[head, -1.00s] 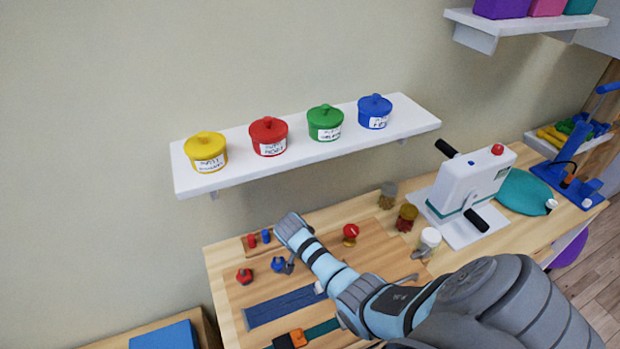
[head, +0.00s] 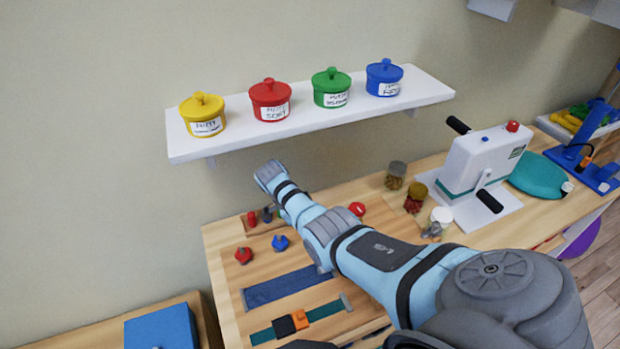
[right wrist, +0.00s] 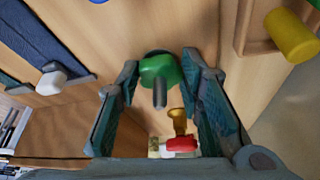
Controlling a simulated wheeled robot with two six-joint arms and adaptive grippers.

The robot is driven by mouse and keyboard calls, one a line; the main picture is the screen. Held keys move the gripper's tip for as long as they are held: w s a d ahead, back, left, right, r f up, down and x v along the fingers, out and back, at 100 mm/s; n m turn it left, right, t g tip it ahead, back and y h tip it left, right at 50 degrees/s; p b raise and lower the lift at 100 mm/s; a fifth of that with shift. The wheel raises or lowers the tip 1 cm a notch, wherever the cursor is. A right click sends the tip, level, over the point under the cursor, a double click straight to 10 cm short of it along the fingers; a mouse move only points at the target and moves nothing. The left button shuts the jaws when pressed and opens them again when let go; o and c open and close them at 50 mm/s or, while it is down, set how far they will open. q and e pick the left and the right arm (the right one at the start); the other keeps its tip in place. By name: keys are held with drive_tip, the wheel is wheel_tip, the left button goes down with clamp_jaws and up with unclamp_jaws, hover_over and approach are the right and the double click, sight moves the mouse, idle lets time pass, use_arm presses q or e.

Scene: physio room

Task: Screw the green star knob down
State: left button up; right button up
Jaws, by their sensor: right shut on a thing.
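In the right wrist view the green star knob (right wrist: 160,69) sits between the fingertips of my right gripper (right wrist: 160,75), which is shut on it. A grey rod (right wrist: 160,94) shows at the knob, pointing towards the camera. A dark round part shows just behind the knob; I cannot tell whether the knob touches it. In the head view my right arm hides the green star knob and the gripper's fingers. My left gripper is not in view.
On the wooden bench (head: 228,285) a red knob (head: 243,255) and a blue knob (head: 280,242) stand left of my arm. A blue strap (head: 285,287) lies in front. Jars (head: 396,174) and a white crank machine (head: 482,170) stand to the right. A white shelf (head: 300,127) with lidded pots hangs above.

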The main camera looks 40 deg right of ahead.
drive_tip(key=m+b, duration=0.2)
drive_tip(key=m+y+b, duration=0.1)
drive_tip(key=m+b, duration=0.1)
drive_tip(key=b, duration=0.1)
drive_tip(key=m+g+b, duration=0.1)
drive_tip(key=m+b, duration=0.1)
drive_tip(key=shift+w+d+f+y, duration=0.15)
drive_tip(key=shift+w+d+y, duration=0.2)
drive_tip(key=shift+d+y, duration=0.05)
drive_tip(key=shift+d+r+m+g+y+b, duration=0.1)
drive_tip(key=shift+r+m+g+y+b, duration=0.2)
drive_tip(key=shift+m+b, duration=0.8)
drive_tip(key=o, duration=1.2)
drive_tip(key=shift+c, duration=0.2)
